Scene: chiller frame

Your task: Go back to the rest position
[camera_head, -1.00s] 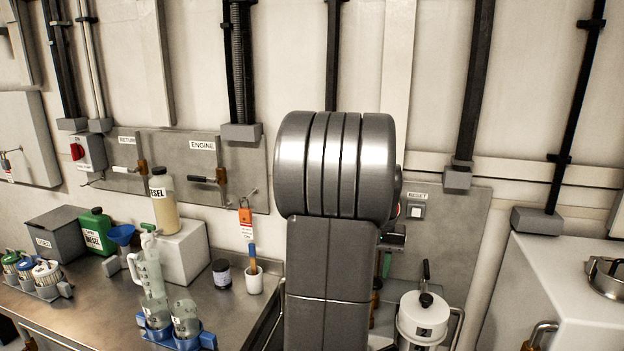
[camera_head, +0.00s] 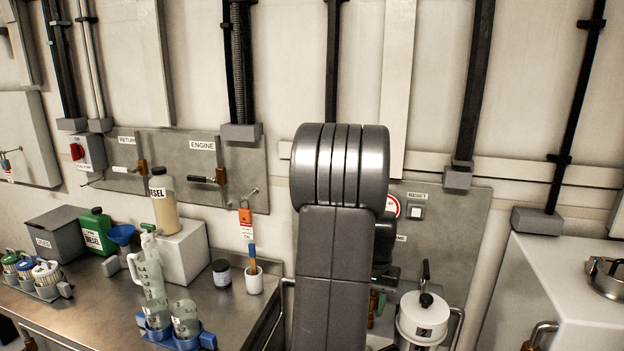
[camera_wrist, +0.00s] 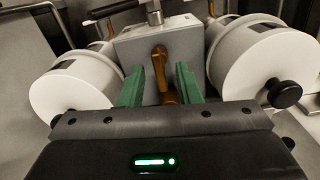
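My gripper (camera_wrist: 160,86) shows in the wrist view with its two green fingers apart and a clear gap between them. The gap looks empty. An orange-brown lever (camera_wrist: 159,58) on a grey box (camera_wrist: 187,48) shows beyond and between the fingers; I cannot tell how far away it is. A white canister lies in view on each side, one at left (camera_wrist: 75,85) and one at right (camera_wrist: 262,60). In the head view my arm stands upright in the middle and hides most of my gripper; only a bit of green finger shows beside it.
A steel bench (camera_head: 105,310) at left holds a clear jug (camera_head: 150,272), beakers, a bottle and a green diesel can (camera_head: 95,232). A white canister marked 2 (camera_head: 422,318) stands right of my arm. A white cabinet (camera_head: 560,285) is at far right. Valve panels line the wall.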

